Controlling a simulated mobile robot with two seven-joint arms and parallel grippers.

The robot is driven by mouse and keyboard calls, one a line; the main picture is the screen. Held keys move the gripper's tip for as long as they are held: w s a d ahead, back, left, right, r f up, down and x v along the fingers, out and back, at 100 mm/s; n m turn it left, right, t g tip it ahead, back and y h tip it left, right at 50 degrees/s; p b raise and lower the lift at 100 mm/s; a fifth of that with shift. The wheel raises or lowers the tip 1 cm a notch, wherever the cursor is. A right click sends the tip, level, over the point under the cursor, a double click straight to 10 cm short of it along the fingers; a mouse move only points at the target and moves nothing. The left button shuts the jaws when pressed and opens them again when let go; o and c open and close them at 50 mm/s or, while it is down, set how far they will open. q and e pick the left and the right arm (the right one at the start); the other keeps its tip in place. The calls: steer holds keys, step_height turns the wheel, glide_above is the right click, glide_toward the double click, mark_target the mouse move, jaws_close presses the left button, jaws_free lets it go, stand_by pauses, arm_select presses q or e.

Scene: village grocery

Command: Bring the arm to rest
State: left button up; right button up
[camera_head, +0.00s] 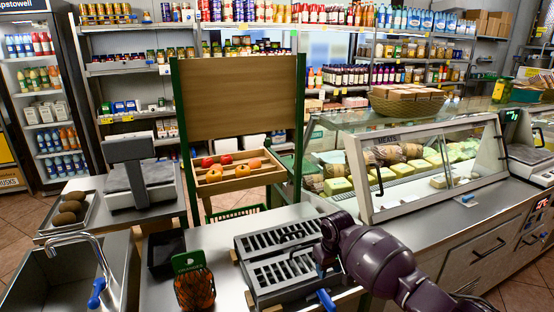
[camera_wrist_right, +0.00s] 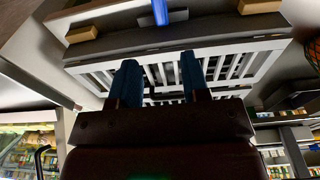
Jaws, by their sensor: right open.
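My dark purple right arm (camera_head: 378,258) comes in from the lower right of the head view and bends over the right side of a slotted grey rack (camera_head: 265,277). My right gripper (camera_wrist_right: 158,80) shows in the wrist view with its two blue fingers apart and nothing between them. The slotted rack (camera_wrist_right: 88,68) lies beyond the fingertips in that view; I cannot tell how large the gap is. In the head view the fingers are mostly hidden by the wrist. My left gripper is in neither view.
A blue handle (camera_head: 326,300) is close to my right arm. The glass deli case (camera_head: 365,180) stands behind it. A netted orange pack (camera_head: 194,287), a sink (camera_head: 50,280), a scale (camera_head: 140,180) and a wooden produce stand (camera_head: 240,100) are further left.

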steer(key=w+a+r+n+t+y, duration=0.25)
steer(key=w+a+r+t, duration=0.35)
steer(key=r, duration=0.3)
steer(key=s+d+f+m+t+h, duration=0.1)
steer(key=s+d+f, duration=0.4)
steer(key=s, duration=0.8)
steer(key=s+d+f+m+t+h, duration=0.1)
steer(key=s+d+f, duration=0.5)
steer(key=s, duration=0.8)
steer(key=s+d+f+m+t+h, duration=0.1)
steer(key=s+d+f, duration=0.4)
steer(key=s, duration=0.9)
steer(key=shift+s+d+f+m+t, duration=0.15)
steer(key=shift+d+f+m+t, duration=0.15)
steer(key=shift+m+t, duration=0.75)
steer(key=shift+g, duration=0.25)
